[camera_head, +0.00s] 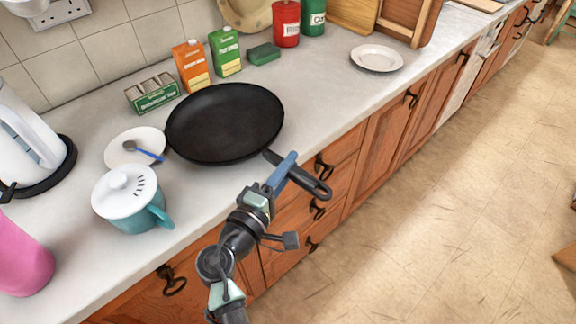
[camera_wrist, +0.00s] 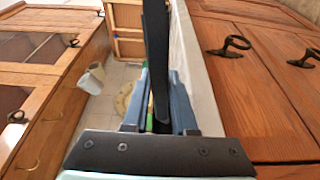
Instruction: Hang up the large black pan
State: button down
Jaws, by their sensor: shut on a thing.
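The large black pan (camera_head: 225,123) lies on the grey counter in the head view, its handle (camera_head: 305,180) reaching out over the front edge. My gripper (camera_head: 283,172) is at the handle, with its blue fingers around it, shut on it. In the wrist view the dark handle (camera_wrist: 156,60) stands between the two fingers (camera_wrist: 158,105). The pan's round body is not clear in the wrist view. I see no hook or rail for hanging in either view.
A saucer with a blue spoon (camera_head: 135,148) and a teal lidded pot (camera_head: 132,197) stand left of the pan. Orange (camera_head: 191,66) and green (camera_head: 225,52) cartons and a tea box (camera_head: 152,93) stand behind it. A white plate (camera_head: 377,58) lies farther right. Counter between pan and plate is clear.

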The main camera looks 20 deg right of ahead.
jog(key=shift+r, duration=0.2)
jog(key=shift+r+p, duration=2)
jog(key=shift+r, duration=0.55)
